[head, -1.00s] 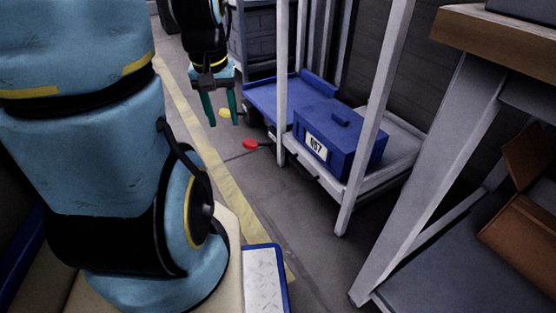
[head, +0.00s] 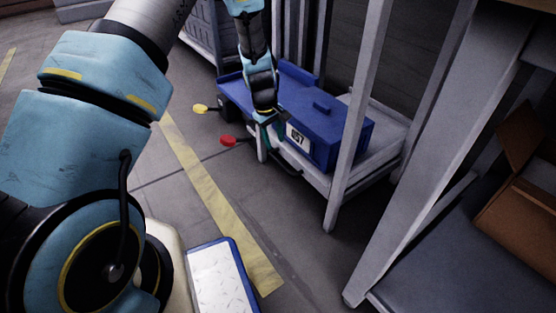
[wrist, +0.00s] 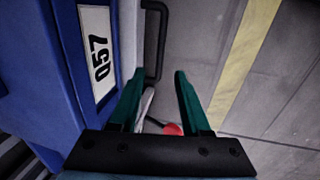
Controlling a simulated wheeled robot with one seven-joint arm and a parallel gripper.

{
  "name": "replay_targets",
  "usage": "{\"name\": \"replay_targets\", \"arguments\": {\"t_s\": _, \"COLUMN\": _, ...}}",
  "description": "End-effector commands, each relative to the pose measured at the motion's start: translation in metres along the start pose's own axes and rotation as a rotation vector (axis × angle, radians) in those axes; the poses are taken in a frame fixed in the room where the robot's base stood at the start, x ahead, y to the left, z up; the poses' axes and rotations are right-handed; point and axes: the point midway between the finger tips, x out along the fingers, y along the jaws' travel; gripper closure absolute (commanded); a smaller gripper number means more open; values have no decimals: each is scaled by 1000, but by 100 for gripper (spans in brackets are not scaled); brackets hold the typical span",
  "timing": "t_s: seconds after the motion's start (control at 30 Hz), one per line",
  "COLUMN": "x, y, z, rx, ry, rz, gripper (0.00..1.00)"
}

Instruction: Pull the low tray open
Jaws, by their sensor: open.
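The low tray (head: 316,179) is a pale grey shelf at the bottom of the rack, with a blue box on it. Its black bar handle (head: 287,166) runs along its front edge. In the wrist view the handle (wrist: 154,42) lies just beyond the fingertips, in line with the gap between them, and the tray's pale edge (wrist: 129,35) is left of it. My gripper (wrist: 160,80) is open and empty, with teal fingers. In the head view my gripper (head: 267,137) is low in front of the tray, partly hidden by my wrist. I cannot tell whether a finger touches the handle.
The blue box (head: 340,133) has a white number label (wrist: 98,55) close to my left finger. A red-ended lever (head: 228,141) and a yellow-ended one (head: 200,108) stick out at left. A grey post (head: 350,110) stands right of my gripper.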

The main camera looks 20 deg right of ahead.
Motion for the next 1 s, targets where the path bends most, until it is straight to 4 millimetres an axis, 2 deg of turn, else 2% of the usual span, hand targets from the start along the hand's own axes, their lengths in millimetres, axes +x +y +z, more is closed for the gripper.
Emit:
{"name": "replay_targets", "arguments": {"t_s": 0.03, "x": 12, "y": -1, "z": 0, "rx": 0, "ry": -1, "rz": -1, "gripper": 53}}
{"name": "replay_targets", "arguments": {"t_s": 0.2, "x": 46, "y": -2, "z": 0, "rx": -1, "ry": -1, "rz": -1, "gripper": 53}}
{"name": "replay_targets", "arguments": {"t_s": 0.43, "x": 80, "y": -1, "z": 0, "rx": 2, "ry": -1, "rz": -1, "gripper": 53}}
{"name": "replay_targets", "arguments": {"t_s": 0.6, "x": 91, "y": -1, "z": 0, "rx": 2, "ry": 0, "rz": -1, "gripper": 53}}
{"name": "replay_targets", "arguments": {"t_s": 0.9, "x": 92, "y": -1, "z": 0, "rx": 1, "ry": 0, "rz": 0, "gripper": 53}}
{"name": "replay_targets", "arguments": {"t_s": 1.0, "x": 92, "y": -1, "z": 0, "rx": 1, "ry": 0, "rz": 0, "gripper": 62}}
